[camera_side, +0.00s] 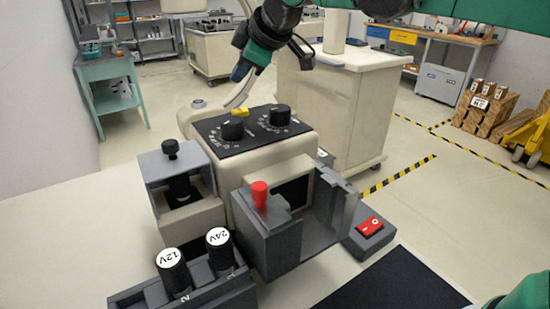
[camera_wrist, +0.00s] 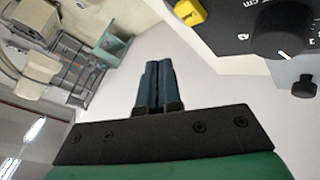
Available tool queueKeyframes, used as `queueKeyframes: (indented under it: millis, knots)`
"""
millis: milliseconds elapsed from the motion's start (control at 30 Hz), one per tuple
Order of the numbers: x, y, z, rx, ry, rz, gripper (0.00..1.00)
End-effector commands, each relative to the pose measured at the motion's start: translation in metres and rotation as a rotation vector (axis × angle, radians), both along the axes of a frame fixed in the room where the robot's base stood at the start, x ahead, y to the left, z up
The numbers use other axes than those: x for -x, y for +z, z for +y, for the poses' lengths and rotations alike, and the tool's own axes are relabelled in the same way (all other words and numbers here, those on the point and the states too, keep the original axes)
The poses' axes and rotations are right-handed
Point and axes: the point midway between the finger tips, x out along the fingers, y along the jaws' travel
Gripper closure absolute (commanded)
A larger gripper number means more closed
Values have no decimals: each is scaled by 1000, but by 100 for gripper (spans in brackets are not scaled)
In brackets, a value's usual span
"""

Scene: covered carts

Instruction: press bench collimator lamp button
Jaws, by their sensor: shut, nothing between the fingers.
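The bench collimator (camera_side: 305,146) is a beige housing with a black top panel carrying two black dial knobs. A small yellow button (camera_side: 240,111) sits at the panel's back edge between the knobs; it also shows at the top of the wrist view (camera_wrist: 189,12). One dial knob (camera_wrist: 283,32) is in the wrist view's upper right corner. My gripper (camera_side: 238,75) is above and behind the panel, apart from the button. In the wrist view, its dark fingers (camera_wrist: 158,64) are together and empty, with the button beyond the tips, slightly right.
A black-topped post (camera_side: 171,150) is at left. A covered cart (camera_side: 335,105) stands behind.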

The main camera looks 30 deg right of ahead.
Motion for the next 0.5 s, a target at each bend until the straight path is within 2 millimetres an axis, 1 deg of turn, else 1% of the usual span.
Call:
queueKeyframes:
  millis: [100, 200, 333, 500]
  knots:
    - [0, -15, 0, 0, 0, 0, 100]
    - [0, -24, 0, 0, 0, 0, 100]
    - [0, -31, 0, 0, 0, 0, 100]
    - [0, -33, 0, 0, 0, 0, 100]
